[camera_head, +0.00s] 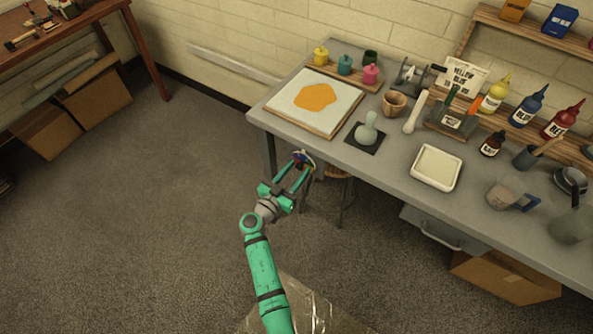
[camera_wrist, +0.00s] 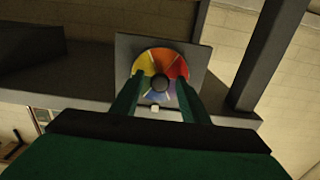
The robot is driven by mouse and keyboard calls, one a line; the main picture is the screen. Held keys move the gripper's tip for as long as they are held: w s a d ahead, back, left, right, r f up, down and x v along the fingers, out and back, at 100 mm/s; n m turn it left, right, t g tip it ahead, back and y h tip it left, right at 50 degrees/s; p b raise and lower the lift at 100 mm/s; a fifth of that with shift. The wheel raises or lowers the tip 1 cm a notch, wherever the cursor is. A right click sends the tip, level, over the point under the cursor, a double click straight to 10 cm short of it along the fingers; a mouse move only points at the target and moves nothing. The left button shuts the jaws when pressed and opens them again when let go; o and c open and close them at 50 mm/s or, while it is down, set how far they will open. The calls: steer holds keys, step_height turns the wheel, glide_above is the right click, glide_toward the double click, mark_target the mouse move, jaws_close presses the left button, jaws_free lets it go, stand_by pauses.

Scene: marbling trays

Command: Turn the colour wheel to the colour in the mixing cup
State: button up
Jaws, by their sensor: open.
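The colour wheel (camera_wrist: 160,60) shows in the wrist view, with coloured sectors and a dark hub on a dark square plate. A small pale mark lies below it. In the head view the wheel (camera_head: 303,157) is small, at the table's front left side. My gripper (camera_head: 295,172) is open, its fingers pointing at the wheel. In the wrist view its fingertips (camera_wrist: 160,82) lie on either side of the hub; I cannot tell whether they touch it. A grey cup with a blue handle (camera_head: 503,196) stands on the right of the table; its contents are unclear.
The grey table (camera_head: 385,180) carries an orange-blotched tray (camera_head: 275,113), a glass muller (camera_head: 367,128), a white tray (camera_head: 420,180) and several paint bottles. A dark table leg (camera_wrist: 270,50) stands right of the wheel. A stool (camera_head: 340,174) is under the table.

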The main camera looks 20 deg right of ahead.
steer(key=shift+c, duration=0.6)
steer(key=c, duration=0.9)
